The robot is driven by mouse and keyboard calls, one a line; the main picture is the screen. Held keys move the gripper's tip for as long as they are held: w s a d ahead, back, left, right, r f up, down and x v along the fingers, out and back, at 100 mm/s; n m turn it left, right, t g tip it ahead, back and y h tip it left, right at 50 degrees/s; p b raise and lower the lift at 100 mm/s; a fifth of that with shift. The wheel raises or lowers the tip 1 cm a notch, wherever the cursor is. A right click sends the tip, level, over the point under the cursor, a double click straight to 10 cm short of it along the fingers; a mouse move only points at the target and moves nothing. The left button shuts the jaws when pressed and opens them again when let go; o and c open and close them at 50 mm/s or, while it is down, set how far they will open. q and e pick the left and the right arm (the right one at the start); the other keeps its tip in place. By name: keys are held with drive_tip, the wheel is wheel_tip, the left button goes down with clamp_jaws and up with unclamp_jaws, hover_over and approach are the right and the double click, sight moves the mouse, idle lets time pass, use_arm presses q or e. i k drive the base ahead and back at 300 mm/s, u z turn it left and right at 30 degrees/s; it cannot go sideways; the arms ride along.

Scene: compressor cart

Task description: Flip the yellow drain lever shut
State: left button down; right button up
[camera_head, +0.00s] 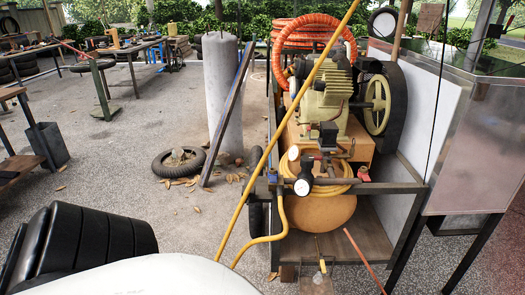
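The compressor cart stands right of centre, with an orange-yellow tank (318,212) low in its frame. A small yellow piece (322,266) shows below the tank, at the cart's lower front edge; it looks like the drain lever. It is too small to tell whether it is open or shut. A thin brownish stem (318,247) rises above it. Neither of my grippers is in view, and nothing is seen touching the yellow piece.
A long yellow pole (262,160) slants across the cart's left front. A yellow hose (282,228) curves down beside the tank, and a reddish rod (362,258) slants at right. Gauges (302,187) stick out at the front rail (405,188). Open gravel lies left.

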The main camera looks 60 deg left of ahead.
sight(323, 267)
drive_tip(key=u, duration=0.85)
drive_tip(key=i, duration=1)
